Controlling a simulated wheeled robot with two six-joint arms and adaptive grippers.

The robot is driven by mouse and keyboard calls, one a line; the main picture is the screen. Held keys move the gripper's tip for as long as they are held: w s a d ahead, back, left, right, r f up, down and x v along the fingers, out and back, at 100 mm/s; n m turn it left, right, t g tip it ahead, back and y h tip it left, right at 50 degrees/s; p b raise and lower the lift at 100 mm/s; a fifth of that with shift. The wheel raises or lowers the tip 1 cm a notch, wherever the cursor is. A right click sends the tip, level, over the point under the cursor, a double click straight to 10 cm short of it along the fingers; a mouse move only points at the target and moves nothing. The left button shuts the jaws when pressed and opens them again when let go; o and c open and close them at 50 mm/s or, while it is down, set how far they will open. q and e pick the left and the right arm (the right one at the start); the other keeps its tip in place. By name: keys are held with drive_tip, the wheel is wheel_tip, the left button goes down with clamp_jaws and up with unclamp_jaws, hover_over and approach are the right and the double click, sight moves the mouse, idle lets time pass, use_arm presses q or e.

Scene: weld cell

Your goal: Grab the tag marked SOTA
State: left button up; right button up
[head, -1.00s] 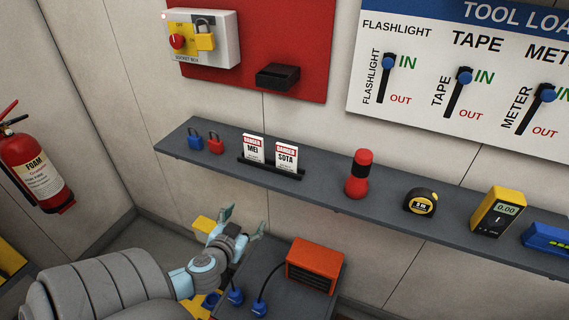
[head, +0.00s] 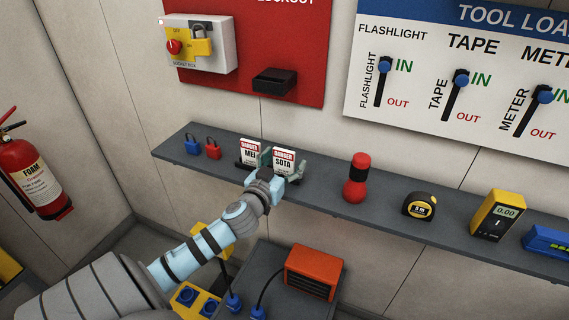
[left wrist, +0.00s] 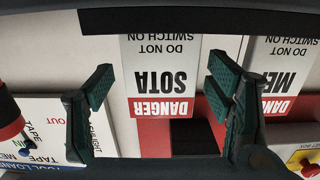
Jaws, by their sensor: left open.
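The white SOTA tag (head: 283,161) with a red DANGER band stands on the shelf, to the right of the similar MEI tag (head: 250,153). My left gripper (head: 282,170) is open at the SOTA tag, with a finger near each side of it. In the left wrist view the picture is upside down; the SOTA tag (left wrist: 160,85) shows between the two dark fingers, with gaps at both sides. The MEI tag (left wrist: 283,75) lies beyond the right finger. The black holder under the tags is mostly hidden by my gripper. My right gripper is not in view.
The grey shelf (head: 330,203) also bears a blue padlock (head: 192,145), a red padlock (head: 213,150), a red flashlight (head: 355,178), a tape measure (head: 419,205) and a yellow meter (head: 497,214). An orange box (head: 313,272) stands below the shelf.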

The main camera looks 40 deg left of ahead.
use_arm(q)
drive_tip(key=shift+w+a+f, duration=0.1)
drive_tip(key=shift+w, duration=0.2)
drive_tip(key=shift+s, duration=0.1)
drive_tip(key=c, duration=1.2)
drive_tip(key=shift+o, duration=0.2)
